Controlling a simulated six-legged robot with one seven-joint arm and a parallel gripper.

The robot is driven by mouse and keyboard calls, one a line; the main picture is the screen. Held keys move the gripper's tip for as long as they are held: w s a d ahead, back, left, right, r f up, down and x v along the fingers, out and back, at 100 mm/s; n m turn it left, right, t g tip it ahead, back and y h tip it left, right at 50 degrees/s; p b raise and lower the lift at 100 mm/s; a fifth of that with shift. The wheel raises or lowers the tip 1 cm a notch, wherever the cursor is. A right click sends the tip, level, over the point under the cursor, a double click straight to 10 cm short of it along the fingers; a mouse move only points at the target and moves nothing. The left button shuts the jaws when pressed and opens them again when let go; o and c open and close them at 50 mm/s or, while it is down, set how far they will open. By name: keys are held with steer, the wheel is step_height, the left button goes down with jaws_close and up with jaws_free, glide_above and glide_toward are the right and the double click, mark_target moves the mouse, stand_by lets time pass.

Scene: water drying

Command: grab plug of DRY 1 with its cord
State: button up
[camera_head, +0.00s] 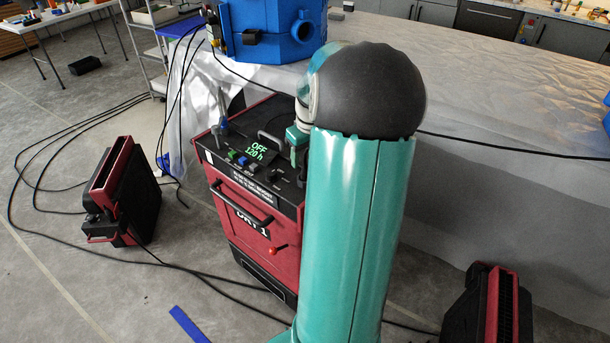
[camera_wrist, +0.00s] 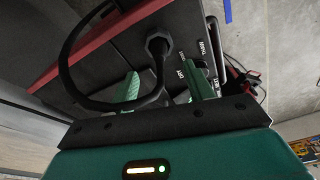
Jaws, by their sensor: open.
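The DRY 1 machine (camera_head: 236,221) is a red and black box with a lit display reading "OFF 120 h". It stands left of my teal arm in the head view. In the wrist view, its black plug (camera_wrist: 158,46) sits at the machine's dark panel. The black cord (camera_wrist: 69,68) runs from the plug and curls round in a loop to the left. My gripper (camera_wrist: 160,76) is open, with one teal finger to each side of the plug and cord. In the head view my gripper (camera_head: 297,145) is over the machine's top, partly hidden by my arm.
A black and red unit (camera_head: 125,190) stands on the floor at left, and another (camera_head: 487,305) at lower right. Black cables cross the floor. A blue machine (camera_head: 265,30) is behind DRY 1, near a sheet-covered surface (camera_head: 480,85). A blue strip (camera_head: 188,325) lies in front.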

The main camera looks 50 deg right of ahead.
mark_target(305, 173)
steer(key=f, duration=0.5)
steer(key=shift+w+f, duration=0.25)
steer(key=shift+f, duration=0.05)
steer(key=c, duration=1.1)
steer(key=shift+r, duration=0.1)
